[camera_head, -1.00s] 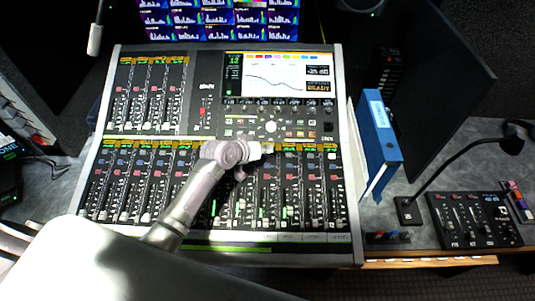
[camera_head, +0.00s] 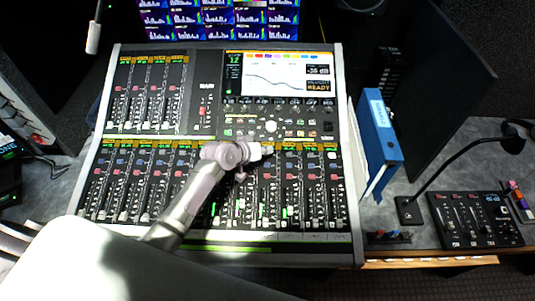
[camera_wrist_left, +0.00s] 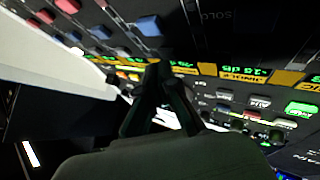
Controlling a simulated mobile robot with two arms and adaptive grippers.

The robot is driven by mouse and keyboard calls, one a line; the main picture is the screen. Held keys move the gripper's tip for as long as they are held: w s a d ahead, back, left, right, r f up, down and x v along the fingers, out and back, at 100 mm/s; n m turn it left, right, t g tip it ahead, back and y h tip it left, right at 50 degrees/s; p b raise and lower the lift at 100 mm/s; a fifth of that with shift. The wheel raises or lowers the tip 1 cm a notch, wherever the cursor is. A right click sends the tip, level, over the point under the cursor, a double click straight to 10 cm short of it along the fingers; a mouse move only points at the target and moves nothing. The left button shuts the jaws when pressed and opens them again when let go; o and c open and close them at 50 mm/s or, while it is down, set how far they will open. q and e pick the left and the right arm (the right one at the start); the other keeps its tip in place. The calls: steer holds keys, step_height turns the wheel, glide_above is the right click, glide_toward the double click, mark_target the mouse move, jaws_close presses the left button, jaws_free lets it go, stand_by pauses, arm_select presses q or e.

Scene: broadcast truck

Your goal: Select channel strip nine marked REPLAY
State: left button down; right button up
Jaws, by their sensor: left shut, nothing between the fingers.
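The mixing console (camera_head: 215,138) fills the middle of the head view, with rows of channel strips and orange and green label bands. In the head view my left arm reaches from the lower left over the lower bank, and its wrist hides part of the label row around the middle strips. In the left wrist view my left gripper (camera_wrist_left: 160,70) is shut and empty, its tips close to the label band; contact cannot be told. A JINGLE label (camera_wrist_left: 240,72) is readable to its right. I cannot read a REPLAY marking in either view. My right gripper is not in view.
A screen (camera_head: 275,75) with a curve sits at the console's upper right. A blue binder (camera_head: 383,135) stands right of the console. A small fader box (camera_head: 475,220) and a thin gooseneck (camera_head: 445,165) are farther right. Meter screens (camera_head: 220,18) are behind.

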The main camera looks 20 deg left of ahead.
mark_target(265, 160)
arm_select(q)
steer(key=shift+f, duration=0.4)
stand_by(0.6)
stand_by(0.3)
steer(key=shift+s+r+p, duration=0.1)
steer(key=shift+r+p, duration=0.65)
steer(key=shift+r, duration=0.1)
steer(key=r+p, duration=0.5)
steer(key=shift+s+d, duration=0.1)
steer(key=shift+s, duration=0.2)
steer(key=shift+f, duration=0.1)
stand_by(0.6)
